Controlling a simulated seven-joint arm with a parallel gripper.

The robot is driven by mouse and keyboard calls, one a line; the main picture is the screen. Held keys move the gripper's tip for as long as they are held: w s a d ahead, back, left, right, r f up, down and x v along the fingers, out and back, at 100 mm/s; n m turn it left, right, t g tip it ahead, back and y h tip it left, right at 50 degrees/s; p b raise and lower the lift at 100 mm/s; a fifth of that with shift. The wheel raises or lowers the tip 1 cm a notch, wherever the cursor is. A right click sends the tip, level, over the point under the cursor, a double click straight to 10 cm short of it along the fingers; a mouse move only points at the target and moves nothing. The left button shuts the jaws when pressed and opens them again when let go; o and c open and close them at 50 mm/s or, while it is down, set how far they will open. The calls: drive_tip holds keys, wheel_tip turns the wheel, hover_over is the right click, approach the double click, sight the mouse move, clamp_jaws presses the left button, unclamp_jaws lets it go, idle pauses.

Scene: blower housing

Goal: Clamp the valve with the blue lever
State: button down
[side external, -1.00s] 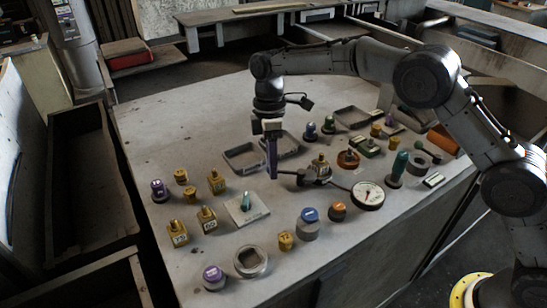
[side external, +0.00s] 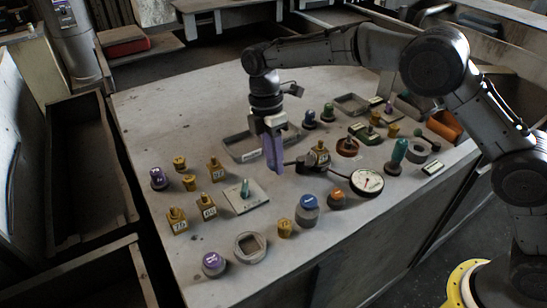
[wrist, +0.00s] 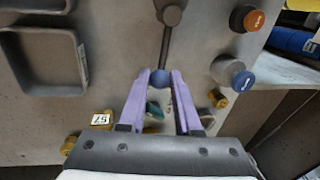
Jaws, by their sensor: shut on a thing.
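The blue lever shows in the wrist view as a dark rod with a round blue knob (wrist: 160,78) at its near end. The rod (wrist: 165,45) runs up to a dark round hub (wrist: 172,14). My gripper (wrist: 161,76) has its two purple fingers on either side of the knob, shut on it at the tips. In the side view my gripper (side external: 276,170) points down at the left end of the lever, and its fingers hide the knob there. The valve body is not clearly distinguishable.
A dial gauge (side external: 367,182) stands right of the hub. A plate with a teal peg (side external: 245,188) lies to the left. A shallow grey tray (side external: 243,148) is behind my gripper. Several knobs and blocks stand around.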

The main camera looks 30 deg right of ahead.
drive_tip(key=shift+r, duration=0.1)
drive_tip(key=c, duration=0.6)
unclamp_jaws()
drive_tip(key=r, duration=0.4)
drive_tip(key=w+r, duration=0.1)
drive_tip(key=r, duration=0.4)
drive_tip(key=w+r, duration=0.1)
drive_tip(key=r, duration=0.3)
drive_tip(key=shift+w+r, duration=0.25)
